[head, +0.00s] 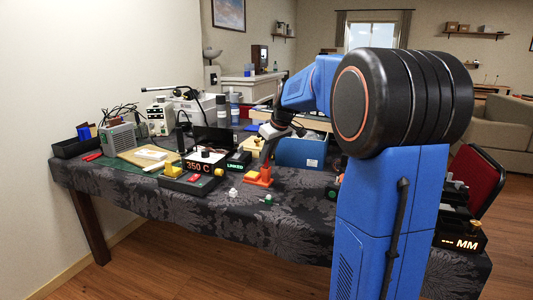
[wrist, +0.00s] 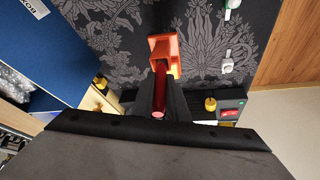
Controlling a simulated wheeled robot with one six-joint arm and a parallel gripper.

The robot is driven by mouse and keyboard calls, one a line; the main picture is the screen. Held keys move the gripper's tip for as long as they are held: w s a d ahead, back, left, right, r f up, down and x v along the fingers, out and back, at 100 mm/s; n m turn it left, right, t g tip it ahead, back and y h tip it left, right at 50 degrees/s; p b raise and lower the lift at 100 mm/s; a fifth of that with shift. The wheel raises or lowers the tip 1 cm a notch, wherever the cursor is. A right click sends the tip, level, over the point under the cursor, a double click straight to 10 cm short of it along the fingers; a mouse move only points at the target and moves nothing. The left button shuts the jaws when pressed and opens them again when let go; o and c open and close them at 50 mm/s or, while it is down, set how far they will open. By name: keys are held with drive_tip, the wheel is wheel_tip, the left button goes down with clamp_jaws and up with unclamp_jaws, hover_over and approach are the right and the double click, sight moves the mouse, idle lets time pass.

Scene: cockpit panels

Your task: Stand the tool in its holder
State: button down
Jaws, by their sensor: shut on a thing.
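The tool shows in the wrist view as a dark red rod (wrist: 160,88) between the two black fingers. My gripper (wrist: 158,100) is shut on it. The orange holder (wrist: 165,50) lies just beyond the fingertips, and the rod's far end overlaps its near edge. I cannot tell whether the rod is inside it. In the head view the orange holder (head: 259,178) stands on the dark patterned tablecloth, with my gripper (head: 266,155) directly above it. The tool itself is mostly hidden there by the fingers.
Left of the holder is a control box with a yellow knob (head: 201,167) and a 350 C display (head: 198,167). Small white and green pieces (head: 233,193) lie in front. A blue bin (head: 300,152) stands behind right. The cloth's front edge is fairly clear.

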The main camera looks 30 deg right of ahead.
drive_tip(key=shift+f, duration=0.4)
drive_tip(key=c, duration=1.7)
unclamp_jaws()
drive_tip(key=shift+o, duration=0.2)
drive_tip(key=shift+r, duration=0.1)
drive_tip(key=v, duration=1.7)
drive_tip(key=shift+s, duration=0.15)
